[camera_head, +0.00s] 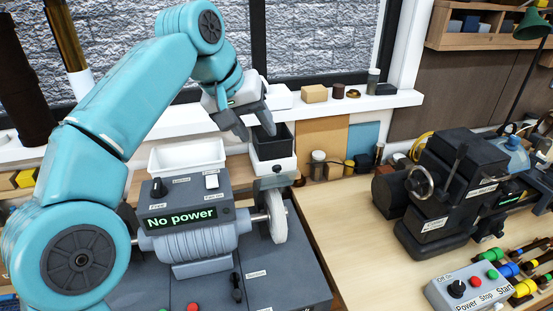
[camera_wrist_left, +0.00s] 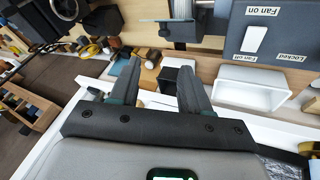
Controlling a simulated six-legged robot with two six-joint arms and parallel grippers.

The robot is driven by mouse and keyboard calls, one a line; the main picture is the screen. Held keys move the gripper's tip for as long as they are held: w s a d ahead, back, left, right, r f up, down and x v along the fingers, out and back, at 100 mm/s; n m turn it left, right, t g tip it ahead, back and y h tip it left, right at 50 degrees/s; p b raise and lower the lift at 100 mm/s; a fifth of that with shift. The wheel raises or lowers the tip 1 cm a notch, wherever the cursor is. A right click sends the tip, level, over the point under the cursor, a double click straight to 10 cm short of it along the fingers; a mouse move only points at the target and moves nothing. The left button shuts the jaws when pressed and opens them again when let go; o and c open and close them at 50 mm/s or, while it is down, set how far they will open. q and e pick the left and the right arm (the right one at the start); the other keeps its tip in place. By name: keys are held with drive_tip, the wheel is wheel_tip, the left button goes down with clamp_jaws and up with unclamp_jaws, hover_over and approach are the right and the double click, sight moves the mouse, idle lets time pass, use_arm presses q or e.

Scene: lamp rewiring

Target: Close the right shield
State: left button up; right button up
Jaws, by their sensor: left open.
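The bench grinder (camera_head: 195,240) stands at the lower middle, with "No power" on its display (camera_head: 181,218). Its pale right wheel (camera_head: 278,222) shows on the right end. The right shield (camera_head: 272,183) looks like a small grey plate just above that wheel; its exact angle is hard to tell. A thin plate that looks like this shield (camera_wrist_left: 170,20) also shows at the top of the left wrist view. My left gripper (camera_head: 250,124) is open and empty, above and behind the shield and apart from it. Its two fingers show in the wrist view (camera_wrist_left: 160,76).
A black and white bin (camera_head: 273,166) stands just below my left gripper, with a white tray (camera_head: 188,156) left of it. The windowsill (camera_head: 330,105) holds small items behind. A dark machine (camera_head: 440,185) and a control box (camera_head: 470,290) stand right. Bare tabletop lies between.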

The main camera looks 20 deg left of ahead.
sight(276, 166)
use_arm(q)
drive_tip(key=x, duration=1.2)
drive_tip(key=shift+s+a, duration=0.15)
drive_tip(key=shift+s, duration=0.05)
drive_tip(key=shift+s+a+r, duration=0.15)
drive_tip(key=shift+s+a, duration=0.05)
drive_tip(key=shift+s, duration=0.3)
drive_tip(key=shift+s+a+r, duration=0.2)
drive_tip(key=shift+s, duration=0.3)
drive_tip(key=shift+w+d+f, duration=0.1)
drive_tip(key=shift+w+d, duration=0.05)
drive_tip(key=shift+w, duration=0.1)
drive_tip(key=shift+w+d+f, duration=0.15)
drive_tip(key=shift+w+f, duration=0.05)
drive_tip(key=shift+w, duration=0.25)
drive_tip(key=shift+w+d+f, duration=0.2)
drive_tip(key=shift+w, duration=0.3)
drive_tip(key=c, duration=0.8)
drive_tip(key=shift+s+a, duration=0.15)
drive_tip(key=shift+a, duration=0.05)
clamp_jaws()
drive_tip(key=shift+s+r, duration=0.2)
drive_tip(key=shift+d, duration=0.1)
use_arm(e)
drive_tip(key=shift+s+r, duration=0.1)
drive_tip(key=shift+s, duration=0.35)
